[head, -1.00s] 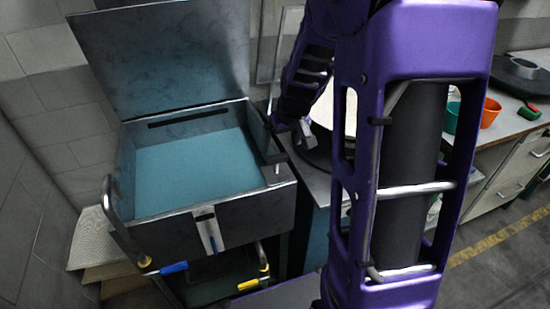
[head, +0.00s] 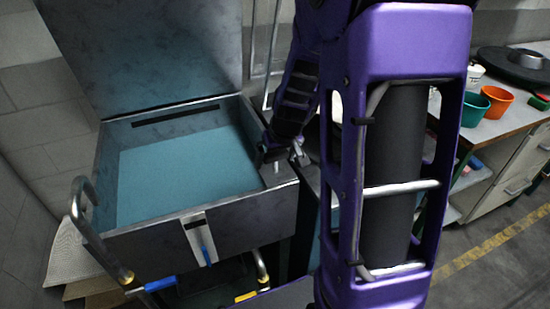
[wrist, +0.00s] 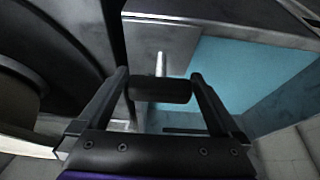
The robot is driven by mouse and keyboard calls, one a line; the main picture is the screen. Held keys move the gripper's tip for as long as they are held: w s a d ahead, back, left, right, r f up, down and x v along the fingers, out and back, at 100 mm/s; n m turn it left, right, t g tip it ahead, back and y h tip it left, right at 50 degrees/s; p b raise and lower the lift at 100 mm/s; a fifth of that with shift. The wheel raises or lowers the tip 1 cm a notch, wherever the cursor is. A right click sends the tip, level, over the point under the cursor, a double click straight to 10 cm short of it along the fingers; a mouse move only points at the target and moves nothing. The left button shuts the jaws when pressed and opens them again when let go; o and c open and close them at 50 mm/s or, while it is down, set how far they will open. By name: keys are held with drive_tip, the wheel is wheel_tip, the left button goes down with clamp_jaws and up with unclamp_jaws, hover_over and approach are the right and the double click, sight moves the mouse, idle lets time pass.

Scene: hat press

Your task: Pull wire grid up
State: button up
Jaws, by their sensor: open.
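An open metal box (head: 246,226) with a teal interior (head: 180,170) stands at left in the head view. A short bright post (head: 277,170) with a dark bar on top stands on its right rim. In the wrist view the dark bar (wrist: 160,91) lies between my fingers, with the post (wrist: 160,63) beyond it. My gripper (wrist: 158,76) is open around the bar; I cannot tell whether it touches. In the head view my gripper (head: 284,150) is just above the right rim, partly hidden. I cannot make out a wire grid for certain; thin bright bars (head: 276,45) stand behind the box.
The box's lid (head: 150,55) stands raised at the back. A bent chrome handle (head: 85,225) with a blue grip (head: 160,284) is at the front left. A counter at right holds an orange cup (head: 496,105) and a teal cup (head: 474,110). My arm hides the middle.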

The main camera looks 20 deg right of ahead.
clamp_jaws()
idle(0.3)
drive_tip(key=shift+r, duration=0.15)
